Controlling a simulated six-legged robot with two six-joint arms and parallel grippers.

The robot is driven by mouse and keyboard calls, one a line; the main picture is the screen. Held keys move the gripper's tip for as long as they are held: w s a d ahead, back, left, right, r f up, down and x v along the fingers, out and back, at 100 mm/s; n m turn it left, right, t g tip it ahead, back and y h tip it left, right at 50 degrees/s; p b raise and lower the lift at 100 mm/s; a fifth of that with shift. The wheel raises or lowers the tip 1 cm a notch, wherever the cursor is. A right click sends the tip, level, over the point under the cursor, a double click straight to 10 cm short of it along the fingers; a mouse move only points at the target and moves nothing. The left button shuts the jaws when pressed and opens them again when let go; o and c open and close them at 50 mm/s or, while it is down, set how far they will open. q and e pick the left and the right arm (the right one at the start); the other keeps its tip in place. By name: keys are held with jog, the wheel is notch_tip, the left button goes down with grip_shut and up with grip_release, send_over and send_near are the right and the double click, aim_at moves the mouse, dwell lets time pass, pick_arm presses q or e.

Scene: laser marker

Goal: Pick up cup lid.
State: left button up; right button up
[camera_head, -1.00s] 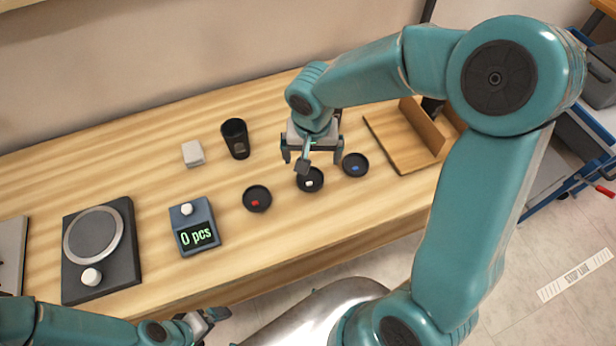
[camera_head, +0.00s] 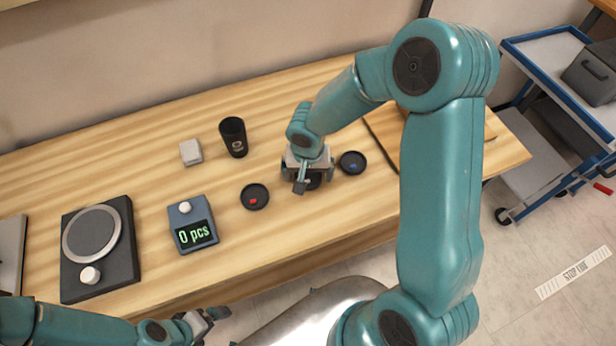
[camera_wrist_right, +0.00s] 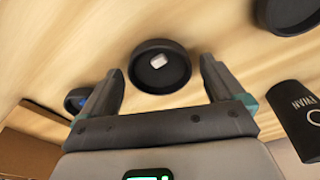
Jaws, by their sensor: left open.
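Three round black lids lie on the wooden table. The middle lid, with a white mark, is mostly hidden under my right gripper (camera_head: 306,180) in the head view. In the right wrist view this lid (camera_wrist_right: 160,80) lies between the two fingers (camera_wrist_right: 160,97), which are open and apart from it. The lid with a red mark (camera_head: 255,203) is to its left, and the lid with a blue mark (camera_head: 352,170) is to its right. My left gripper (camera_head: 212,318) is open and empty at the table's front edge, low in the head view.
A counter reading 0 pcs (camera_head: 192,224) and a dark device with a round plate (camera_head: 98,270) are on the left.

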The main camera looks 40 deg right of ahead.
jog(key=c, duration=0.8)
jog(key=shift+r, duration=0.1)
